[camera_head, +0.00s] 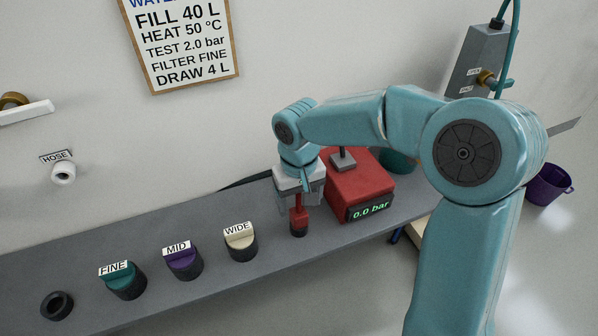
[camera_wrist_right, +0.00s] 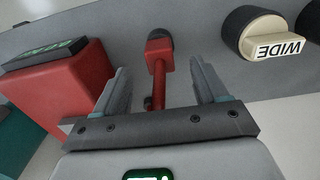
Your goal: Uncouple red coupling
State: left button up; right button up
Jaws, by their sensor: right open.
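The red coupling (camera_head: 298,220) stands upright on the grey bench, with a dark base and a thin red stem rising from its block. My right gripper (camera_head: 299,196) is above it, pointing down. In the right wrist view the coupling (camera_wrist_right: 159,49) shows ahead, and its stem runs back between the two fingers of my right gripper (camera_wrist_right: 164,82). The fingers are apart, with a gap on both sides of the stem. The wrist partly hides the stem's top in the head view. My left gripper is not in view.
A red box (camera_head: 360,187) with a 0.0 bar display stands close right of the coupling. The WIDE (camera_head: 241,246), MID (camera_head: 184,265) and FINE (camera_head: 123,284) filter caps line the bench to the left. A purple bucket (camera_head: 549,186) is at far right.

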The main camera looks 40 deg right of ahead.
aim_at(299, 212)
notch_tip(299, 212, up, 10)
jog(key=p, duration=0.1)
dwell(0.7)
